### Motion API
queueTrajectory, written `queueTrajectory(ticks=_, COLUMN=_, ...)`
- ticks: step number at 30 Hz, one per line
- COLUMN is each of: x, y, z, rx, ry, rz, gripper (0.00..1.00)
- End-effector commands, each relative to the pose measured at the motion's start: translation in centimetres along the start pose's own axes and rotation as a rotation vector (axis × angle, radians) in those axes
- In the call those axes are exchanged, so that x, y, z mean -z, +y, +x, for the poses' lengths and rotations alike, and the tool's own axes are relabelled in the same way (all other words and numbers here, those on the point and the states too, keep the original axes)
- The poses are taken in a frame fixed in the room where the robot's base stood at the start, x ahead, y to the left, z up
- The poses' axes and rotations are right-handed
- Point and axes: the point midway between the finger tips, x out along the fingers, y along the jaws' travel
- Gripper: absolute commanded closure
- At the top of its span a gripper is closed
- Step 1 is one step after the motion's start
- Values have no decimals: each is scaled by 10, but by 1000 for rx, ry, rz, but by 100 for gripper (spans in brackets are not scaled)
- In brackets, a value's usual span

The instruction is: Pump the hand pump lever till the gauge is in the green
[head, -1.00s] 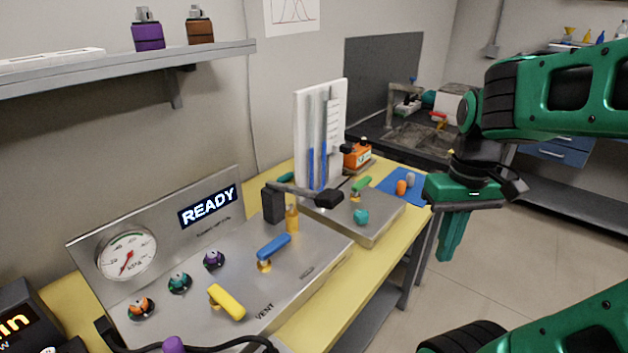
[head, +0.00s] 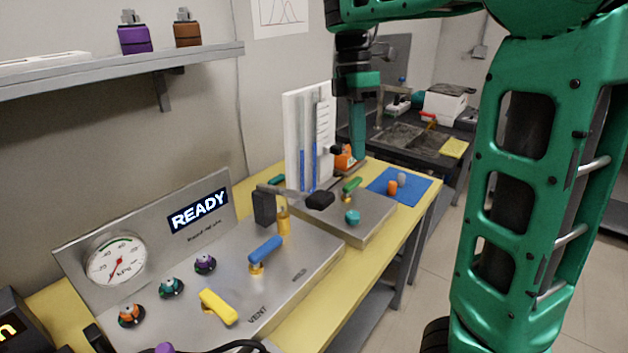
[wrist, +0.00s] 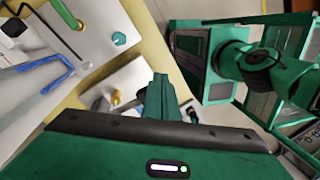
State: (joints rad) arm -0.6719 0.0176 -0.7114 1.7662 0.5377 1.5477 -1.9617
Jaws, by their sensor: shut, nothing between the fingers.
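The hand pump is a black block (head: 264,207) on the steel panel, with a lever reaching right to a black grip (head: 320,201). The lever lies near level. The round white gauge (head: 115,259) is at the left of the panel; its needle points low left, away from the green band at the top of the dial. My gripper (head: 357,160) is shut and empty, pointing down behind and right of the lever grip, apart from it. In the wrist view my closed fingers (wrist: 160,92) show.
A tube board (head: 308,140) with blue columns stands behind the lever. An orange device (head: 345,160) is close to my fingers. Blue (head: 265,250), yellow (head: 218,306) and green (head: 352,185) valve handles stand around the panels. A blue mat (head: 410,187) lies at right.

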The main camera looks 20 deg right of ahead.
Motion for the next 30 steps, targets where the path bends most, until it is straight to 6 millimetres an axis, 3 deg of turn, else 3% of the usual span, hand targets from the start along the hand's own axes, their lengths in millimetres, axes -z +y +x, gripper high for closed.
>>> queueTrajectory(ticks=6, x=55, y=18, z=-38, rx=-3, ry=-45, rz=-358, gripper=100)
queueTrajectory(ticks=12, x=89, y=20, z=-60, rx=-4, ry=-72, rz=-578, gripper=100)
queueTrajectory(ticks=18, x=102, y=19, z=-68, rx=-4, ry=-80, rz=-656, gripper=100)
queueTrajectory(ticks=30, x=102, y=19, z=-66, rx=-3, ry=-78, rz=-658, gripper=100)
